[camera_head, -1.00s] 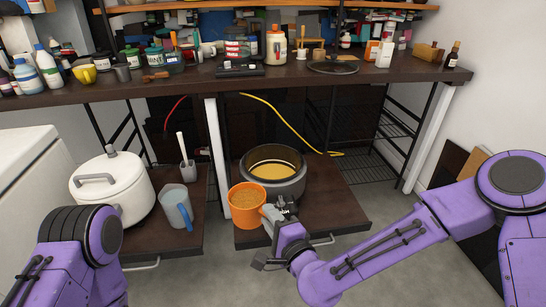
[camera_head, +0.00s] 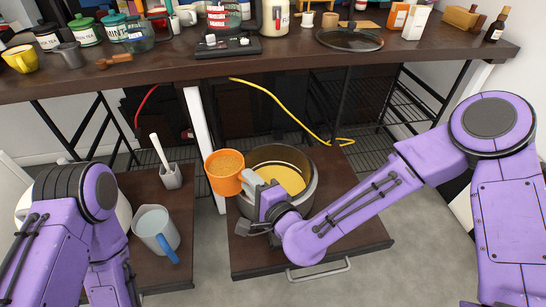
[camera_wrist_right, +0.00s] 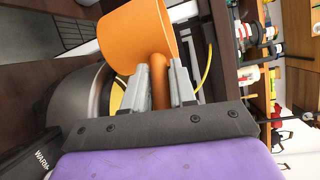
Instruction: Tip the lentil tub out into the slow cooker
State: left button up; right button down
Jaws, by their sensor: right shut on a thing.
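The orange lentil tub (camera_head: 224,178), full of brown lentils, is held by its handle in my right gripper (camera_head: 250,184). It is about upright, above the left rim of the slow cooker. The tub (camera_wrist_right: 137,36) and its handle between the jaws also show in the right wrist view.
A grey jug with a blue handle (camera_head: 155,231) and a small utensil holder (camera_head: 171,176) stand on the left pull-out shelf (camera_head: 150,272). A white post (camera_head: 204,150) rises close behind the tub. The counter (camera_head: 150,73) above carries jars, a glass lid (camera_head: 349,38) and bottles.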

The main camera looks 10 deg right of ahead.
jog(key=shift+w, duration=0.1)
jog(key=shift+r, duration=0.15)
jog(key=shift+d, duration=0.15)
jog(key=shift+w+d+r+m+t+y+b, duration=0.1)
jog(key=shift+w+d+m+t+y+b, duration=0.1)
jog(key=shift+d+m, duration=0.35)
jog(key=shift+w+d+r+m+t+y+b, duration=0.15)
jog(key=shift+d+m, duration=0.25)
jog(key=shift+m, duration=0.4)
jog(key=shift+w+d+f+m+t+y+b, duration=0.15)
jog(key=shift+d+m+b, duration=0.1)
jog(key=shift+d+m, duration=0.3)
jog(key=shift+d+f+m+b, duration=0.15)
jog(key=shift+f+m+b, duration=0.15)
jog(key=shift+m+b, duration=0.15)
jog(key=shift+w+d+f+m+b, duration=0.1)
jog(key=shift+d+f+m+b, duration=0.1)
jog(key=shift+d+m+b, duration=0.2)
jog(key=shift+w+d+f+m+b, duration=0.25)
jog(key=shift+d+f+m+b, duration=0.4)
jog(key=shift+m+b, duration=0.25)
